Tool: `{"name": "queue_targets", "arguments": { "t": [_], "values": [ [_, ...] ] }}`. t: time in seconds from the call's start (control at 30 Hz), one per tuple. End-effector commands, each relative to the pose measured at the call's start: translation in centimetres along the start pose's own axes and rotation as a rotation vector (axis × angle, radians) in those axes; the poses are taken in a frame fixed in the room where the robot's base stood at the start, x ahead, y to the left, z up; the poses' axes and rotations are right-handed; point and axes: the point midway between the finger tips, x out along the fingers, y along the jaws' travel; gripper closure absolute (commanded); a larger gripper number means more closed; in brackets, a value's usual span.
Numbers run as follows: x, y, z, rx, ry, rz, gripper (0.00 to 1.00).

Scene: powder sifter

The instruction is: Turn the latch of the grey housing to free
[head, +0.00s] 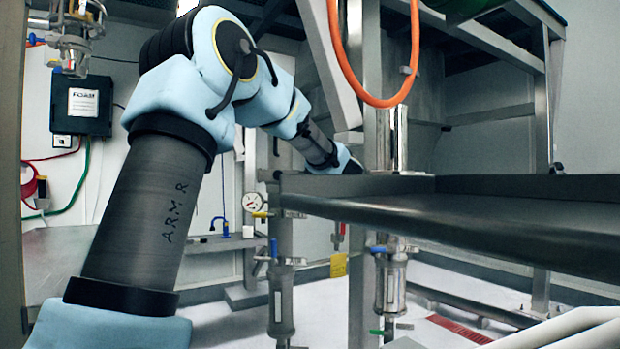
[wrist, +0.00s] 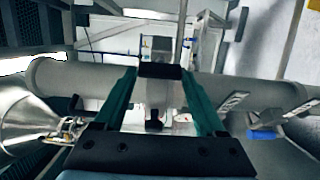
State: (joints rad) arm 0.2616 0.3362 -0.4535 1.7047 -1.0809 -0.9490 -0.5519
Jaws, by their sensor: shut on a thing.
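In the wrist view, the two green fingers of my gripper (wrist: 159,78) reach forward. They are shut on a short dark piece at their tips, which appears to be the latch (wrist: 160,71). A pale grey block (wrist: 157,94) with a dark knob below it shows between the fingers. A thick grey horizontal cylinder (wrist: 85,80), apparently the grey housing, runs behind the fingers to both sides. Whether the latch is turned cannot be told. In the head view my arm reaches away, and my gripper is hidden behind the metal frame; the latch cannot be made out there.
A steel table edge (head: 470,218) crosses the right of the head view, with an orange hose (head: 385,95) hanging above. A pressure gauge (head: 252,201) and clear filter bowls (head: 391,285) stand below. The wrist view shows a metal cone (wrist: 25,115) left and a blue-handled valve (wrist: 262,134) right.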

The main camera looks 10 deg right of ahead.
Motion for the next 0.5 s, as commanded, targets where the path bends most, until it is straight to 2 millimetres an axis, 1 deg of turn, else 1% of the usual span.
{"name": "queue_targets", "arguments": {
  "t": [0.23, 0.27, 0.3, 0.37, 0.5],
  "values": [
    [0.03, -0.04, -0.06, -0.002, 0.001, -0.001, 0.83],
    [0.03, -0.04, -0.06, -0.002, 0.001, -0.001, 0.25],
    [0.03, -0.04, -0.06, -0.002, 0.001, -0.001, 0.21],
    [0.03, -0.04, -0.05, -0.002, 0.001, -0.001, 0.15],
    [0.02, -0.03, -0.04, -0.001, 0.001, -0.001, 0.15]
  ]
}}
